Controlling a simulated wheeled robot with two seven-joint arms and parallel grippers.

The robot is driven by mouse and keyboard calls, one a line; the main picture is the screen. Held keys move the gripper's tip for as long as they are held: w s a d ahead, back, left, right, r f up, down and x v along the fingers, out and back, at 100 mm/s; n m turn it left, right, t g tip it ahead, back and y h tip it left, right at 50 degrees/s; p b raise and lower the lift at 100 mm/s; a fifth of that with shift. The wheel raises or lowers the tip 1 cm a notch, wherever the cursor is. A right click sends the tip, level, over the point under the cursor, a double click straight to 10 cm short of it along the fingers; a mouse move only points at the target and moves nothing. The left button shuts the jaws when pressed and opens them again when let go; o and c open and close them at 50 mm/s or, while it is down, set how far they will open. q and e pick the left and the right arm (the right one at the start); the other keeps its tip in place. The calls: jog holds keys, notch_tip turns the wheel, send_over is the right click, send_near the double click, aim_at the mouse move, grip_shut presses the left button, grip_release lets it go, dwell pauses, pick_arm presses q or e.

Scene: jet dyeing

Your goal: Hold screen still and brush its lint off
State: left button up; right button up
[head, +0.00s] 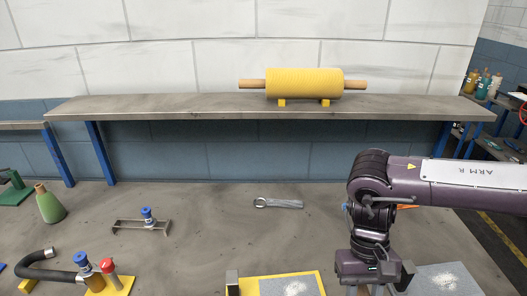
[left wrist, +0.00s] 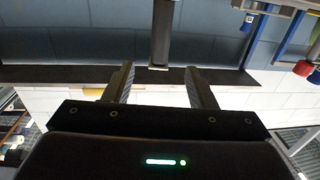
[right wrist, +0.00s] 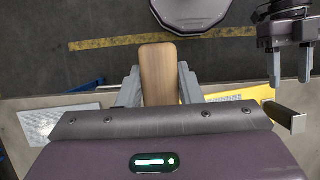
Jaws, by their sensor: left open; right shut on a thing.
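The screen, a grey panel in a yellow frame (head: 252,287) with white lint (head: 296,288) on it, is cut off at the bottom of the head view. The frame also shows in the right wrist view (right wrist: 243,94). An upright metal block (right wrist: 285,115) stands at its edge. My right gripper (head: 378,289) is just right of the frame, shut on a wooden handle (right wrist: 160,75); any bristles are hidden. My left gripper (left wrist: 158,82) is open and empty. In the right wrist view its spread fingers (right wrist: 289,66) show near the metal block, apart from it.
A grey plate (head: 430,272) with a white patch lies right of my right gripper. A wrench (head: 278,203), a blue-capped part on a bracket (head: 147,218) and a black hose (head: 38,268) lie on the bench. A yellow roller (head: 304,82) rests on the back shelf.

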aim_at(233, 291)
pick_arm(q)
jog(key=w+b, duration=0.1)
jog(key=w, duration=0.2)
jog(key=w+b, duration=0.1)
jog(key=w, duration=0.3)
jog(key=w+a+b, duration=0.1)
jog(key=w, duration=0.2)
jog(key=shift+w, duration=0.3)
pick_arm(e)
notch_tip(233, 291, down, 4)
jog(key=shift+r, duration=0.25)
pick_arm(q)
jog(key=c, duration=1.1)
